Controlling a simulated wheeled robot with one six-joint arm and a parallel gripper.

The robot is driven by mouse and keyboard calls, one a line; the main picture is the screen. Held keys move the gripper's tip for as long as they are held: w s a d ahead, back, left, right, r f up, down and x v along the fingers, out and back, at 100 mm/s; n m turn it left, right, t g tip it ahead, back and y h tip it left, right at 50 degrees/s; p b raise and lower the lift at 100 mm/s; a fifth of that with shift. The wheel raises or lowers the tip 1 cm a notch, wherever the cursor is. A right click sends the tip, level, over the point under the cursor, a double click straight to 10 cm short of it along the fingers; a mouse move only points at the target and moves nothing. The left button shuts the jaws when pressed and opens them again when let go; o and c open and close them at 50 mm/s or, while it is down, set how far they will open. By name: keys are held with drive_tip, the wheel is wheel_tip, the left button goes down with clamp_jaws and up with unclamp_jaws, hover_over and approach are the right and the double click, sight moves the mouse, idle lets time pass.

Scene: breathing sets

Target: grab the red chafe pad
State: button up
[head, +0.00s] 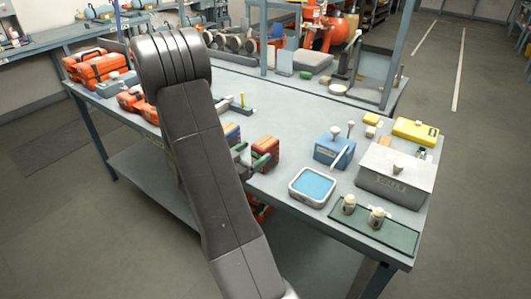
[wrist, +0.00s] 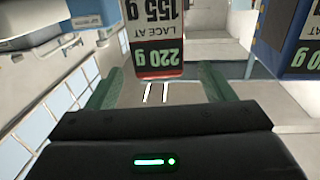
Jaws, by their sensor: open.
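A small red block (head: 267,145), likely the red chafe pad, stands near the front edge of the workbench, just right of my arm. My gripper (head: 252,156) is at its near side, with green fingers low by the bench top and partly hidden by my arm. In the wrist view, my gripper (wrist: 158,75) is open with its fingers spread. A red-edged block (wrist: 157,72) with black "155 g" and "220 g" labels shows in the gap between them, apart from both fingers. I cannot tell how deep it sits between them.
A blue block (head: 232,133) stands left of the red one; a blue labelled block (wrist: 298,45) is close right in the wrist view. A blue-filled tray (head: 312,187), a blue box (head: 333,150) and a grey case (head: 396,176) stand to the right.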

sight(265, 145)
drive_tip(key=p+x, duration=0.1)
drive_tip(key=x, duration=0.5)
drive_tip(key=shift+w+d+f, duration=0.1)
drive_tip(key=shift+d, duration=0.1)
drive_tip(key=c, duration=1.3)
